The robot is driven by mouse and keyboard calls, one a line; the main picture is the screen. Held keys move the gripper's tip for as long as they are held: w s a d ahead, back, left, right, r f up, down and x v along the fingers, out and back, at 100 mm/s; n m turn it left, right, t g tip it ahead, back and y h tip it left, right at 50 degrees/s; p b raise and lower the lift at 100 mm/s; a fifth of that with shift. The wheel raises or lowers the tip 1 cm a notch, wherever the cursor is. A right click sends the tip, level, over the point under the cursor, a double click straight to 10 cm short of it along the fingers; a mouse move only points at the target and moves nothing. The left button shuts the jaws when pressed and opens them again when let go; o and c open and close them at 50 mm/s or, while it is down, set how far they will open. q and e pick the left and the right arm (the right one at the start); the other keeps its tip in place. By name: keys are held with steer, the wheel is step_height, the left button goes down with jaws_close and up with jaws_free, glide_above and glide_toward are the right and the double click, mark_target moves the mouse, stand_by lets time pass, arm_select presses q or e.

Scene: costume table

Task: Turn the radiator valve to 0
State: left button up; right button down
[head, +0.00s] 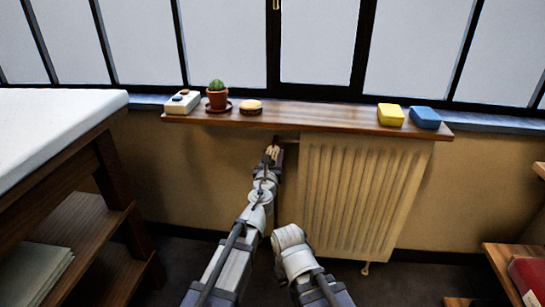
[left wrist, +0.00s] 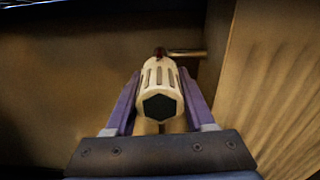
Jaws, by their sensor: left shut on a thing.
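The radiator valve (left wrist: 158,82) is a cream, slotted knob with a dark six-sided end cap, in the middle of the left wrist view. My left gripper (left wrist: 160,100) has one purple-grey finger on each side of it and is shut on it. In the head view the left gripper (head: 272,155) is at the radiator's upper left corner, just under the wooden shelf, and mostly covers the valve. The cream radiator (head: 362,195) also fills the right of the left wrist view (left wrist: 275,85). I cannot read any number or mark on the valve. My right gripper is not visible.
The wooden shelf (head: 310,117) overhangs the radiator and holds a potted cactus (head: 217,97), a round brown item (head: 251,107), a white box (head: 182,102), and yellow (head: 390,115) and blue (head: 425,117) blocks. A white-topped table (head: 55,130) stands left.

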arm_select(q)
jaws_close()
steer(key=shift+n, duration=0.3)
steer(key=n, duration=1.6)
steer(key=shift+n, duration=0.4)
steer(key=n, duration=0.6)
steer(key=shift+n, duration=0.4)
